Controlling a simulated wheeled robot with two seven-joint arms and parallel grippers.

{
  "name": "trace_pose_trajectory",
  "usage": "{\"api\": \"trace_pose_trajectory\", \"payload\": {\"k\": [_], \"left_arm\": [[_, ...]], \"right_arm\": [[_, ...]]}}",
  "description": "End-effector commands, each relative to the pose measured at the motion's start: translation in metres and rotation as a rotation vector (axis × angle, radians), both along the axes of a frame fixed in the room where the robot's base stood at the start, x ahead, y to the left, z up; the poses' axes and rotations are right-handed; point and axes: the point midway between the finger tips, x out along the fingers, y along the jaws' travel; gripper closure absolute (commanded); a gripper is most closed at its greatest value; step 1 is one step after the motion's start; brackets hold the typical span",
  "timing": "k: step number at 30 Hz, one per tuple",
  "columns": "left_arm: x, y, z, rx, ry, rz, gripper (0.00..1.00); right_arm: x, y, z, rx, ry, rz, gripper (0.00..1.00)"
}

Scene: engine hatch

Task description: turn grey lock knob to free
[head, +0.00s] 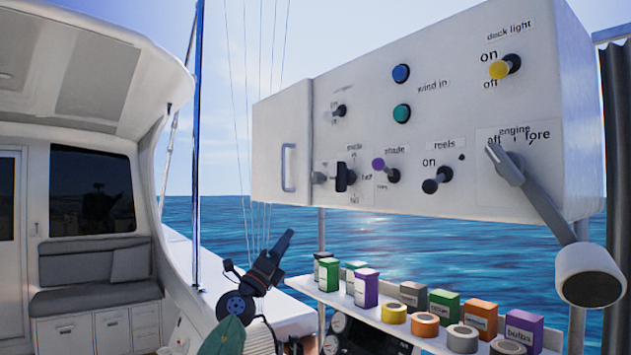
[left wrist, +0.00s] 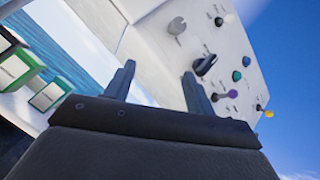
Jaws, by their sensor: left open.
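A grey knob (head: 319,177) sits on the front of the white panel box (head: 285,110), beside the hatch door's edge and left of a black rocker-like lever (head: 343,177). The grey knob also shows in the left wrist view (left wrist: 177,26), beyond the fingers. Its label is too small to read. My left gripper (head: 285,240) is below and left of the knob, pointing up toward the panel, clear of it. In the left wrist view the left gripper (left wrist: 160,84) is open, with nothing between its fingers. My right gripper does not show.
A shelf (head: 400,332) with several small boxes and tape rolls runs below the panel, right of my left gripper. A hatch handle (head: 288,167), other coloured knobs and a large grey engine lever (head: 540,200) stick out from the panel. Open air lies between gripper and panel.

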Motion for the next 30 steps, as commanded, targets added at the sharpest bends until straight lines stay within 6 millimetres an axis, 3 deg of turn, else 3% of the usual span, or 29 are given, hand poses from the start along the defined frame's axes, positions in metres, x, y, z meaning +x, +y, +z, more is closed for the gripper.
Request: {"api": "trace_pose_trajectory", "payload": {"k": [1,6,12,23,30], "left_arm": [[0.006,-0.006,0.027,0.07,-0.02,0.012,0.45],[0.024,-0.021,0.082,0.294,-0.052,0.067,0.45],[0.038,-0.027,0.123,0.47,-0.054,0.124,0.45],[0.05,-0.035,0.141,0.53,-0.047,0.145,0.45],[0.068,-0.055,0.154,0.53,-0.048,0.144,0.45]], "right_arm": [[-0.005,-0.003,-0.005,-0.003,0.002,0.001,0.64],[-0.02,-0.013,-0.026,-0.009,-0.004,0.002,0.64],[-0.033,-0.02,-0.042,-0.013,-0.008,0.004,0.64],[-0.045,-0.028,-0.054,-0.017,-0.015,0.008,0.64],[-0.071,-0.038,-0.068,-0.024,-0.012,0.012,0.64]]}}
